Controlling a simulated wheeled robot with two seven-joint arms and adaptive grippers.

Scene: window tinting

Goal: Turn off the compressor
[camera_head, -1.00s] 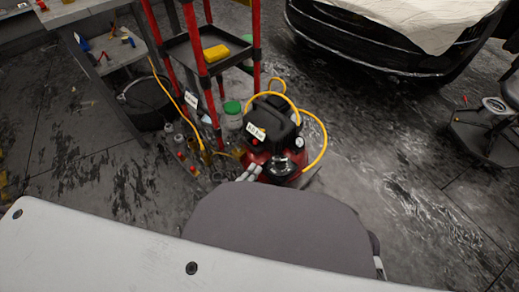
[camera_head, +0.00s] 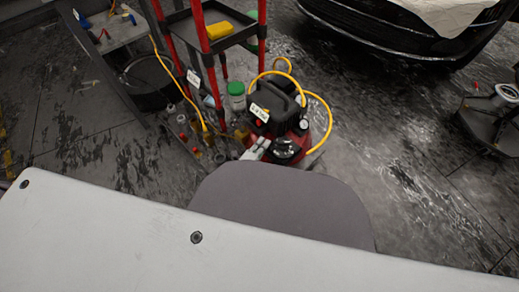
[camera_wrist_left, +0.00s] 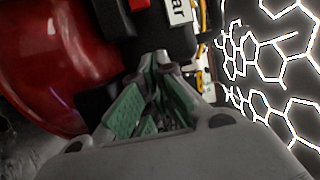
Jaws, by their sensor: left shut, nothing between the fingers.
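The compressor (camera_head: 284,105) stands on the floor near the middle of the head view. It has a red tank, a black top with a white label, and a yellow hose. My left gripper (camera_head: 257,149) is at its near side, just below the label, partly hidden by my own body. In the left wrist view the gripper (camera_wrist_left: 162,62) is shut and empty, its green-padded fingers meeting at the tips. A red switch (camera_wrist_left: 138,5) shows at the top edge, just beyond and left of the fingertips. The red tank (camera_wrist_left: 60,60) fills the left. My right gripper is not in view.
A red-posted shelf cart (camera_head: 212,40) with a yellow item stands left of the compressor, with bottles and a green-lidded jar (camera_head: 237,95) near its foot. A car (camera_head: 400,30) is behind. Floor to the right is mostly clear.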

